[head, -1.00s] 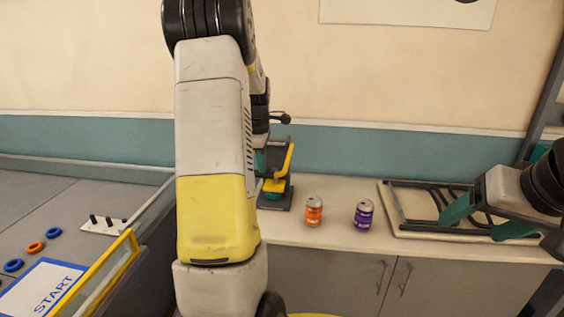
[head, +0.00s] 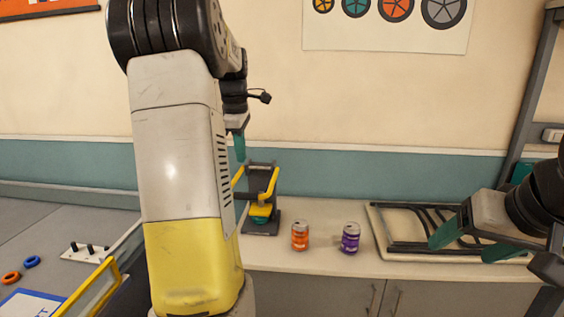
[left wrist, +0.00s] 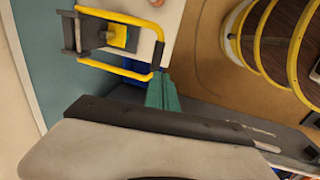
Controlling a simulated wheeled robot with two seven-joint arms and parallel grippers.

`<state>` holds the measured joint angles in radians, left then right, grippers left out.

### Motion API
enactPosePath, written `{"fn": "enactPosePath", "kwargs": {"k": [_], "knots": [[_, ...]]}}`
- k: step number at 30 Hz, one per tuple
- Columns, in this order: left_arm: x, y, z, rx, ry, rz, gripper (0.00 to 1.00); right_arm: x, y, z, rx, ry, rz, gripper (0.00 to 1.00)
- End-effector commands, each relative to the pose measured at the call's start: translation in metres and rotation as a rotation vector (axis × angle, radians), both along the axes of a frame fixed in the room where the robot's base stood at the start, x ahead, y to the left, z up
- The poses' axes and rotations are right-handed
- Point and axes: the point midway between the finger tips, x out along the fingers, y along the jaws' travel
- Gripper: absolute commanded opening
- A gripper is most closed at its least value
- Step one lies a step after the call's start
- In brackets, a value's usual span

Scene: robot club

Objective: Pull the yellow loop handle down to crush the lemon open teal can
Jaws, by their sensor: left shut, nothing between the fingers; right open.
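The can crusher (head: 262,228) stands on the white counter, with its yellow loop handle (head: 273,183) raised at an angle. In the left wrist view the loop handle (left wrist: 115,70) frames the yellow plate (left wrist: 117,36). My left gripper (head: 240,147) is shut and empty, its teal fingertips above and beside the handle; in the left wrist view (left wrist: 163,92) they are close to the loop's corner, contact unclear. My right gripper (head: 459,243) is open and empty.
An orange can (head: 300,236) and a purple can (head: 351,238) stand upright right of the crusher. A tray with dark bars (head: 376,222) lies near my right gripper. My left arm hides part of the counter's left end.

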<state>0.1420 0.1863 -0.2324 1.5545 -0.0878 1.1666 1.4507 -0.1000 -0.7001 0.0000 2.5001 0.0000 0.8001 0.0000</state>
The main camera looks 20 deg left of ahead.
Motion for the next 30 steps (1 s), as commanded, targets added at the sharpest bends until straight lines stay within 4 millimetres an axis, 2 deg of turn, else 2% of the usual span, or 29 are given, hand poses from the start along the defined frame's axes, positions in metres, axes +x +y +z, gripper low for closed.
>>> {"fn": "enactPosePath", "kwargs": {"k": [5,8,10,15,21,25,30], "knots": [[-0.003,-0.004,0.004,0.000,-0.006,-0.022,0.00,0.000,0.000,0.000,0.000,0.000,0.000,0.71],[-0.014,-0.021,0.011,0.003,-0.031,-0.127,0.00,0.000,0.000,0.000,0.000,0.000,0.000,0.71],[-0.028,-0.043,0.019,0.013,-0.064,-0.263,0.00,0.000,0.000,0.000,0.000,0.000,0.000,0.71],[-0.083,-0.112,0.032,0.087,-0.175,-0.724,0.00,0.000,0.000,0.000,0.000,0.000,0.000,0.71],[-0.158,-0.182,0.022,0.254,-0.302,-1.264,0.00,0.000,0.000,0.000,0.000,0.000,0.000,0.71],[-0.197,-0.211,0.006,0.370,-0.358,-1.531,0.00,0.000,0.000,0.000,0.000,0.000,0.000,0.71],[-0.223,-0.227,-0.010,0.471,-0.390,-1.720,0.00,0.000,0.000,0.000,0.000,0.000,0.000,0.71]]}}
